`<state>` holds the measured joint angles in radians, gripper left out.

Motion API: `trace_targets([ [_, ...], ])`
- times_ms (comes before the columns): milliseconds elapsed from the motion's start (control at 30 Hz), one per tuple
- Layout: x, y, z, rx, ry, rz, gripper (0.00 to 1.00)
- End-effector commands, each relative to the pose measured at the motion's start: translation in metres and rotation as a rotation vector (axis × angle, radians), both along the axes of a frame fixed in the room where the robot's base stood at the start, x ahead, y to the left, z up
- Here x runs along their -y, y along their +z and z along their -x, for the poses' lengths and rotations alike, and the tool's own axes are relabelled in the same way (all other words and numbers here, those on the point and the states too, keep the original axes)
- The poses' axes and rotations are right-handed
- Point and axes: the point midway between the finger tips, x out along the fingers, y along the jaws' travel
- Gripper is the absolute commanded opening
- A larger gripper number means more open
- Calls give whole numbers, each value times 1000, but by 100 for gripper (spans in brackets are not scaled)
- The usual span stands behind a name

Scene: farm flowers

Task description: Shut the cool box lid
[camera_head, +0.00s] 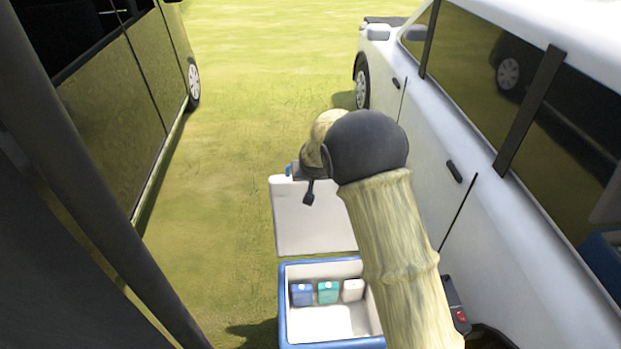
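The cool box (284,307) stands open on the grass at the bottom centre, with a blue rim and a pale inside. Its white lid (305,225) is swung back on the far side, its pale inner face towards me. My arm crosses in front and hides the right part of the lid and of the box's right side. My gripper (308,192) shows only as a small dark part by the lid's far edge. I cannot tell whether it touches the lid or whether its fingers are open.
Blue, teal and white packs (328,291) sit inside the box along its far wall. A white vehicle (470,200) stands close on the right. A dark vehicle (110,120) stands on the left. Open grass (220,200) lies between.

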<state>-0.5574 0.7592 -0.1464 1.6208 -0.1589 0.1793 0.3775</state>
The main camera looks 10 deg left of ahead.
Motion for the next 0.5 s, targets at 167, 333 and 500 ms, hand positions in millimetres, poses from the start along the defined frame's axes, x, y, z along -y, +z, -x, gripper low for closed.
trace_targets([
  [167,4,0,-2,0,-6,0,0],
  [333,5,0,-2,-1,-9,0,0],
  [500,3,0,-2,-1,-5,0,0],
])
